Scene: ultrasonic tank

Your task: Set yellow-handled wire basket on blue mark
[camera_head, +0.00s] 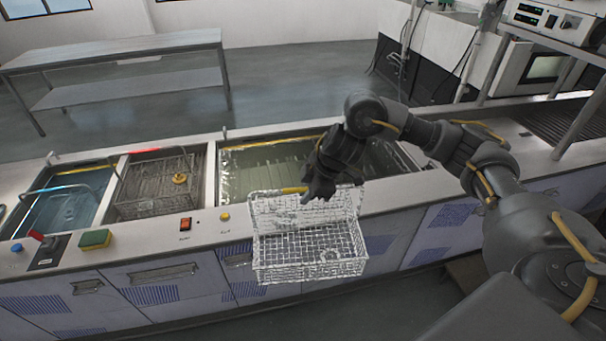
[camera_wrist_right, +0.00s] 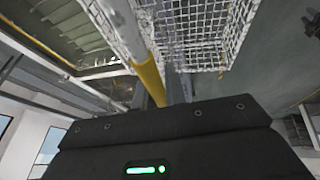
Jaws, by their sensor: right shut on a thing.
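The wire basket (camera_head: 310,262) hangs in front of the counter's front edge, about level and apparently empty. Its yellow handle grip (camera_head: 293,190) shows at the fingers of my right gripper (camera_head: 311,194), which is shut on the handle. In the right wrist view the yellow grip (camera_wrist_right: 149,80) runs up from between the fingers, and the basket's mesh (camera_wrist_right: 208,40) lies beyond. My left gripper is out of view.
Behind the basket is a large liquid-filled tank (camera_head: 232,172). Left of it, a middle tank holds another wire basket (camera_head: 150,185) and has a red strip at its back. The left tank (camera_head: 65,205) holds bluish liquid. A sponge (camera_head: 95,239) and an orange switch (camera_head: 185,223) are on the counter's front rim.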

